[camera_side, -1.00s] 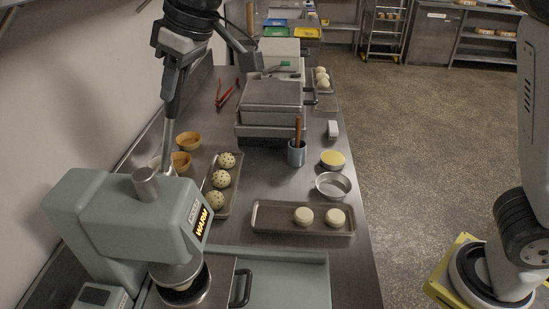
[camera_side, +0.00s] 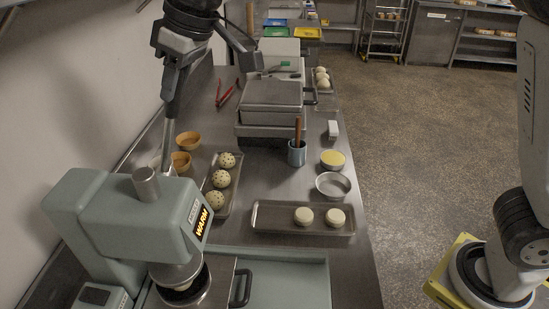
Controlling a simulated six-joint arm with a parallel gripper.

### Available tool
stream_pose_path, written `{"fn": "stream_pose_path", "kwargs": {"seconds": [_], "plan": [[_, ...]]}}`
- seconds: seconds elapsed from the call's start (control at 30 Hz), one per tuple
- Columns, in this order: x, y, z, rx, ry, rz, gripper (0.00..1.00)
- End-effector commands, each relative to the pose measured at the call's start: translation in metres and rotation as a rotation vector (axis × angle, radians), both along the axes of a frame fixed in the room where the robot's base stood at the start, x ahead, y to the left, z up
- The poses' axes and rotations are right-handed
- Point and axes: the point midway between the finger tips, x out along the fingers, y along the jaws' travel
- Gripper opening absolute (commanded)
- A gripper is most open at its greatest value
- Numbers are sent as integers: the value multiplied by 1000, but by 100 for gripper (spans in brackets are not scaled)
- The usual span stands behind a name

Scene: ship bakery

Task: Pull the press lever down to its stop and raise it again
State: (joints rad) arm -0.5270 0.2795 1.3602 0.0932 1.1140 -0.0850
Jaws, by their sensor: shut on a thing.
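The press (camera_side: 120,220) is a grey-green machine at the lower left, with a lit display reading "WARM" on its front. Its lever (camera_side: 168,140) is a metal rod with a dark grip, rising steeply from behind the press body. My gripper (camera_side: 175,72) is at the top of the lever, shut on its dark grip. Parts of the gripper hide the upper end of the grip. The round press head (camera_side: 176,274) hangs under the front of the machine, close above a dark round piece. The lever's pivot is hidden behind the press.
Right of the lever are orange bowls (camera_side: 188,140) and a tray (camera_side: 234,192) of speckled dough balls. A waffle-iron-like appliance (camera_side: 272,98), a blue cup (camera_side: 297,154) and a tray (camera_side: 265,218) with two pale rounds stand further right. A wall runs along the left.

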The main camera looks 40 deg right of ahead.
Motion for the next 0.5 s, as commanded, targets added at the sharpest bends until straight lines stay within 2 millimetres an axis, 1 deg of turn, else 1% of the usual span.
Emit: {"fn": "stream_pose_path", "kwargs": {"seconds": [0.27,0.5], "plan": [[-2,-2,1,10,-10,-1,0],[-7,-7,-1,38,-38,0,0]]}}
